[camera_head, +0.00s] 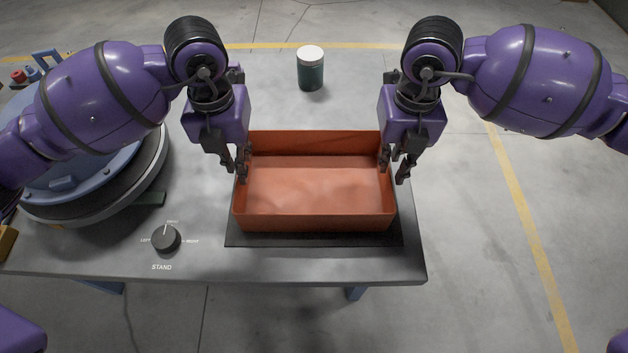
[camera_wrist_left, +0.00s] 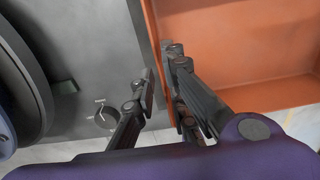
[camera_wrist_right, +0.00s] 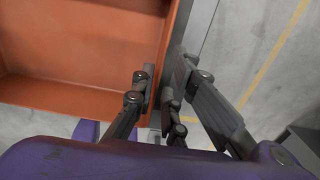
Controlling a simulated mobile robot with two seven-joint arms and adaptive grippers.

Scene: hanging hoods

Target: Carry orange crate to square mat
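The orange crate (camera_head: 315,222) stands on a dark flat mat (camera_head: 315,240) near the table's right end. The crate is empty, and most of the mat is hidden under it. My left gripper (camera_head: 236,168) is at the crate's left wall, one finger outside and one inside; its fingers (camera_wrist_left: 160,75) look apart. My right gripper (camera_head: 394,166) straddles the right wall in the same way; its fingers (camera_wrist_right: 163,75) look apart, with a small gap on the outer side. The crate also shows in the left wrist view (camera_wrist_left: 225,50) and the right wrist view (camera_wrist_right: 80,50).
A dark green jar with a white lid (camera_head: 311,70) stands behind the crate. A large round blue and grey stand (camera_head: 95,195) fills the table's left. A black knob (camera_head: 166,239) marked STAND is at the front. Bare tabletop (camera_head: 195,255) lies between knob and mat.

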